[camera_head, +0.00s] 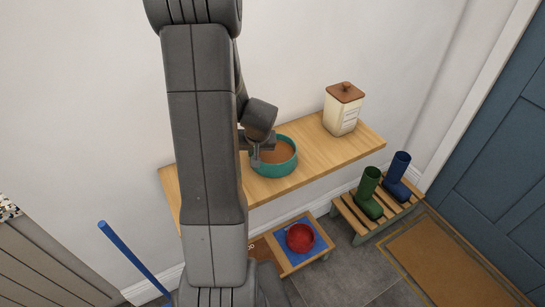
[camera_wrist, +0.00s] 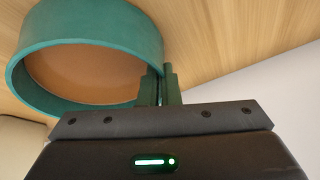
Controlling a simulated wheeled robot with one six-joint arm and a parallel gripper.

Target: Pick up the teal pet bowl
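The teal pet bowl (camera_head: 290,168) is on the wooden wall shelf, left of the canister, in the head view. Its inside shows brown. My gripper (camera_head: 256,155) is at the bowl's left rim. In the wrist view the bowl (camera_wrist: 98,28) fills the upper left. My gripper's two fingers (camera_wrist: 162,86) are close together, one inside the bowl and one outside, with the bowl's wall between them. They look shut on that wall. I cannot tell whether the bowl's base touches the shelf.
The wooden shelf (camera_head: 320,158) also holds a cream canister (camera_head: 341,115) with a brown lid. Below are a red bowl (camera_head: 300,237) on a blue mat, and green (camera_head: 369,195) and blue boots (camera_head: 397,176) on a slatted rack. A blue pole (camera_head: 133,258) leans at lower left.

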